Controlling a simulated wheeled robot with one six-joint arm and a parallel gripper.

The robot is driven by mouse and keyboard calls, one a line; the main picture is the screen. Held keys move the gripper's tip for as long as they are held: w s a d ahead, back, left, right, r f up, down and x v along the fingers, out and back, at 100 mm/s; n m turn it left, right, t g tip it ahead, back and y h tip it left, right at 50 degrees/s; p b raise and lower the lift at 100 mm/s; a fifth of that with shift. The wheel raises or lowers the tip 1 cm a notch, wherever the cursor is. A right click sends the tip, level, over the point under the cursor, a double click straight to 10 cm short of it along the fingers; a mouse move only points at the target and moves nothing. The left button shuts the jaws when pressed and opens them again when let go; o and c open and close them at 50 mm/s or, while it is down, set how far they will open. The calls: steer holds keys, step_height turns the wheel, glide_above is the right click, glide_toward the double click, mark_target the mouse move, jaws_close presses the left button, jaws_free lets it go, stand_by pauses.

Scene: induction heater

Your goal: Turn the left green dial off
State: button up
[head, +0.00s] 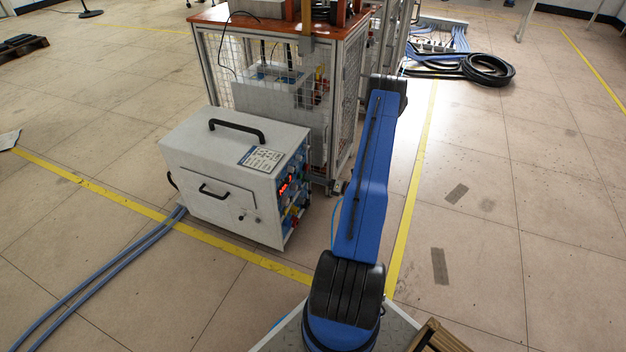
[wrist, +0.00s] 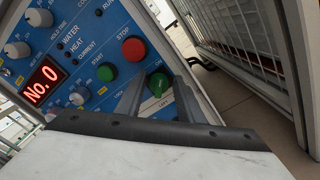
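The left green dial (wrist: 158,85) is on the blue control panel in the wrist view, with the word LEFT below it. Its grip bar looks roughly upright, slightly tilted. My gripper (wrist: 160,82) is in front of the panel, with one finger on each side of the dial. The fingers look apart, and I cannot tell whether either touches the dial. In the head view the heater (head: 215,165) is a white box whose panel (head: 291,190) faces right. The dial cannot be made out there, and my blue arm largely hides the gripper.
A round green START button (wrist: 107,72) and a red STOP button (wrist: 134,48) sit close to the dial. A red display (wrist: 43,80) reads "No. 0". A wire-mesh cage (head: 345,95) stands close behind the heater. Open floor lies to the right.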

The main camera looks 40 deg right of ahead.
steer(key=c, duration=0.6)
steer(key=shift+n, duration=0.3)
steer(key=shift+s+a+n, duration=0.1)
steer(key=shift+a+n, duration=0.1)
steer(key=shift+n, duration=2.65)
steer(key=shift+s+a+n, duration=0.1)
steer(key=shift+a+n, duration=0.05)
steer(key=shift+n, duration=2.65)
steer(key=shift+s+a+n, duration=0.1)
steer(key=shift+a+n, duration=0.1)
steer(key=shift+n, duration=2.65)
steer(key=o, duration=1)
